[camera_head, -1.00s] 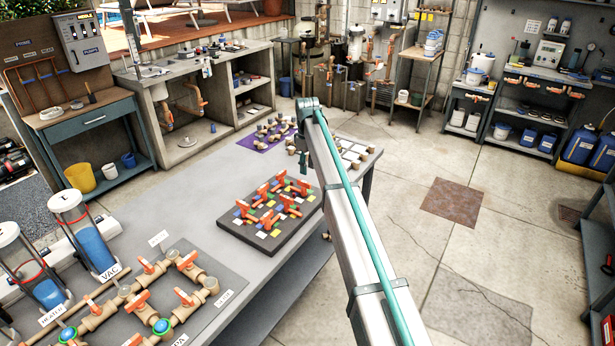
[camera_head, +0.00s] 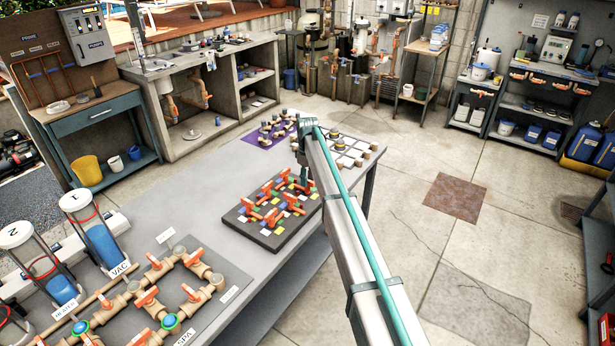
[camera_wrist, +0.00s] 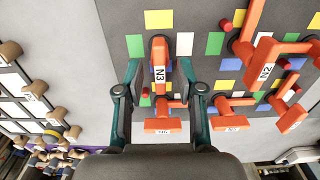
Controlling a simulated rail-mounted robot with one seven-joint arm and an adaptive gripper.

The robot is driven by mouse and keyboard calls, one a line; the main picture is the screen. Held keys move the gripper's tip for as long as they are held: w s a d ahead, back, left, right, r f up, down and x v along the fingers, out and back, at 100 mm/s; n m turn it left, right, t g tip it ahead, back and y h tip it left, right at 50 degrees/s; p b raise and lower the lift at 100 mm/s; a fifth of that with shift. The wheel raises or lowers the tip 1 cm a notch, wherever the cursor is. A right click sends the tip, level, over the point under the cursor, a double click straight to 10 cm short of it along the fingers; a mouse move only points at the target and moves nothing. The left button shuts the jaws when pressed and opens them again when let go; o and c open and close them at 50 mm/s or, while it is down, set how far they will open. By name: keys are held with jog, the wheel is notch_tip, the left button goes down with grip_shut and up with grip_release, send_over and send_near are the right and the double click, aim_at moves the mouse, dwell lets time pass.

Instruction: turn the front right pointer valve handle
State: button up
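A dark board (camera_head: 238,219) with coloured squares and several orange pointer valve handles (camera_head: 271,216) lies on the long grey table. My gripper (camera_head: 305,183) is at the board's far right corner, pointing down. In the wrist view its two teal fingers (camera_wrist: 160,66) are spread apart, one on each side of an orange handle labelled N3 (camera_wrist: 158,73). Gaps show between handle and fingers. Another handle, N2 (camera_wrist: 266,72), is to the right. I cannot tell from the labels which handle is the front right one.
Piping with orange-handled valves (camera_head: 146,297) and clear cylinders (camera_head: 99,236) occupy the table's near left. A purple mat with fittings (camera_head: 264,135) and a white grid rack (camera_head: 350,149) are beyond the board. Bare tabletop (camera_head: 185,190) lies left of it.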

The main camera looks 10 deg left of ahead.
jog(key=shift+f, duration=0.2)
grip_shut()
